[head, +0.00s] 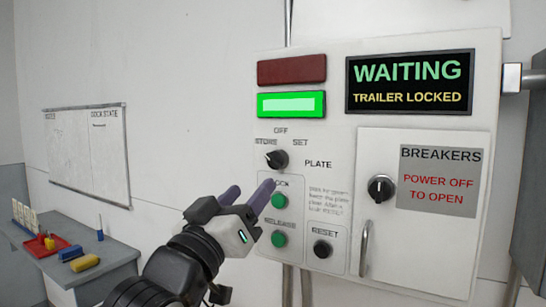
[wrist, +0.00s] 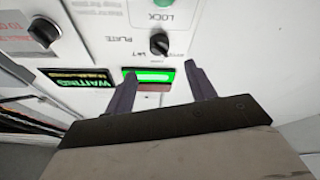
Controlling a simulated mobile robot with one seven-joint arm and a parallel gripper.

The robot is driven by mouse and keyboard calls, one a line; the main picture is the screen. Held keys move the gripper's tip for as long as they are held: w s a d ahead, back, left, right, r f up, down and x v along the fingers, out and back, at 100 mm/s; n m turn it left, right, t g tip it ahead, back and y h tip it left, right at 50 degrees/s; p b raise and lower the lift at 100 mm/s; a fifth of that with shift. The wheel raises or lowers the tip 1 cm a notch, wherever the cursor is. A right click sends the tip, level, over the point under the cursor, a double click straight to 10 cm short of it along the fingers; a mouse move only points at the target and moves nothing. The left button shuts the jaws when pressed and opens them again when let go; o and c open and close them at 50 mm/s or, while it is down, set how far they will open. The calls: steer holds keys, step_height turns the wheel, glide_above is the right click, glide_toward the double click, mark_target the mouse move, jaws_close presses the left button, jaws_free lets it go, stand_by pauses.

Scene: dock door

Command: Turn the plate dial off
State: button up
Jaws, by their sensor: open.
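The plate dial (head: 277,159) is a black round knob on the white control panel (head: 340,120), with STORE, OFF and SET printed around its top. Its white mark appears to point up and left, toward STORE. In the wrist view the dial (wrist: 159,43) shows upside down, beyond the fingers and between their lines. My gripper (head: 247,192) is open and empty, below and left of the dial in the head view. Its two purple-grey fingers also show in the wrist view (wrist: 160,72). The fingers appear apart from the dial.
Green lock (head: 278,202) and release (head: 279,239) buttons and a black reset knob (head: 322,248) sit below. A breaker door (head: 420,230) with its own dial (head: 381,188) is right. The display (head: 410,82) reads WAITING, TRAILER LOCKED. A grey table (head: 110,262) stands left.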

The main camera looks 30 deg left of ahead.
mark_target(272, 165)
steer(key=p+x, duration=0.3)
steer(key=x, duration=0.6)
steer(key=c, duration=1)
steer(key=shift+o, duration=0.2)
